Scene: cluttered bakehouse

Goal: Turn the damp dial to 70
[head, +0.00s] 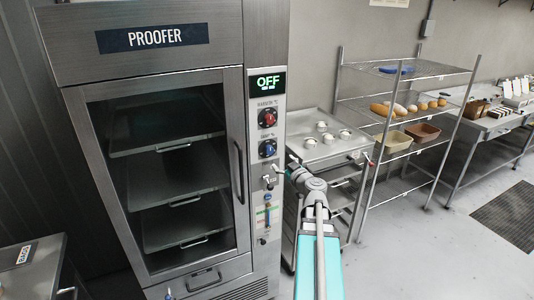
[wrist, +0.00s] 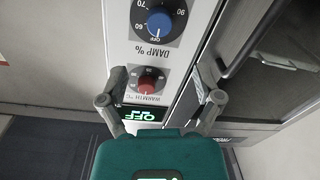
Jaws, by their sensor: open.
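The damp dial (head: 268,149) is a blue knob on the proofer's control panel, below the red warmth dial (head: 268,117). In the upside-down wrist view the damp dial (wrist: 160,21) is at the top, with its white pointer at OFF and marks 60, 70 and 90 around it. My gripper (wrist: 160,76) is open and empty; its two fingers frame the red warmth dial (wrist: 149,83) in that picture, and contact cannot be told. In the head view my gripper (head: 283,170) is beside the panel, lower right of the damp dial.
The proofer's display (head: 268,82) reads OFF. Its glass door (head: 165,170) is shut, with a vertical handle (head: 239,172) left of the panel. Small switches (head: 269,181) sit below the damp dial. A metal trolley (head: 325,150) and a wire rack (head: 405,68) stand to the right.

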